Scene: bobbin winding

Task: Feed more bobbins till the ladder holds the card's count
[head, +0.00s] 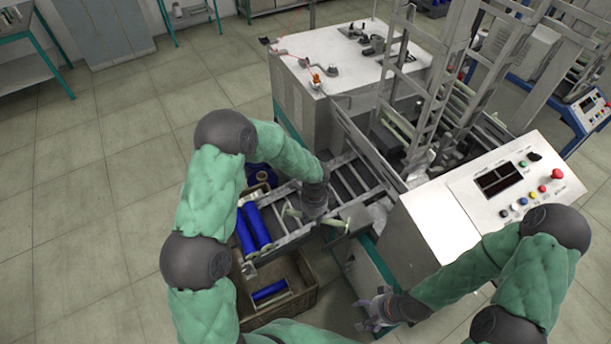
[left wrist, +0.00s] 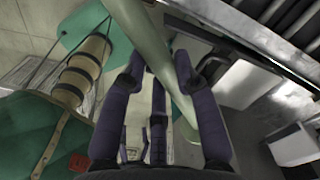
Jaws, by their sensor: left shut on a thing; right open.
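My left gripper (head: 314,208) is shut on a pale green bobbin (head: 336,223), over the slatted metal ladder (head: 347,180). In the left wrist view the bobbin (left wrist: 150,42) runs slantwise between the dark fingers (left wrist: 165,85). Whether it touches the ladder I cannot tell. Another blue one (head: 269,291) lies with pale ones in the nearer brown crate (head: 306,303). My right gripper (head: 374,312) is open and empty, low in front of the machine. I cannot make out the card.
The white control panel (head: 485,195) with a red stop button stands to the right. A tall metal frame (head: 430,95) rises behind the ladder, and a grey-white cabinet (head: 305,100) stands at the back. The tiled floor on the left is clear.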

